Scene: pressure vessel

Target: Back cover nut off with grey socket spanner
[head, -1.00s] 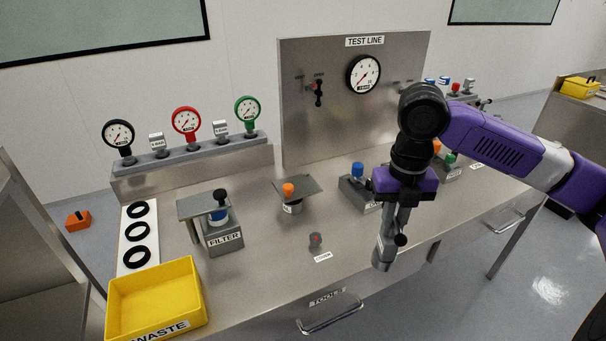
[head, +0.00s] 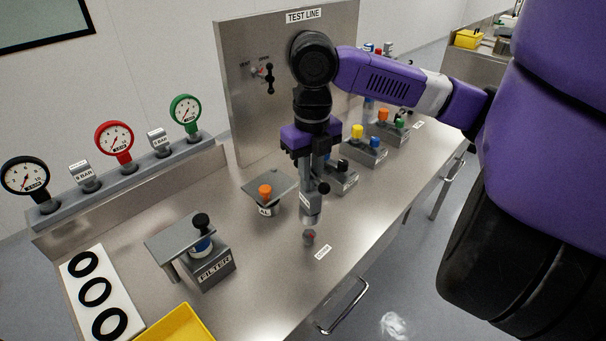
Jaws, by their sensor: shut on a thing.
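My gripper (head: 314,152) is shut on the grey socket spanner (head: 311,202), which hangs roughly upright with its socket end down. A black knob sticks out from the spanner's side. The small grey cover nut (head: 308,238), with a red mark, is on the steel bench just below the socket end. Its small label (head: 322,252) lies beside it, to the right. The socket end looks very close above the nut; I cannot tell whether they touch. My gripper's fingertips are partly hidden.
The steel bench (head: 255,250) holds a filter block (head: 216,268) at left and an orange-knobbed part (head: 265,192) behind the nut. Blocks with coloured knobs (head: 365,150) stand behind my gripper. A yellow bin (head: 178,326) is at front left. Gauges (head: 113,142) line the back.

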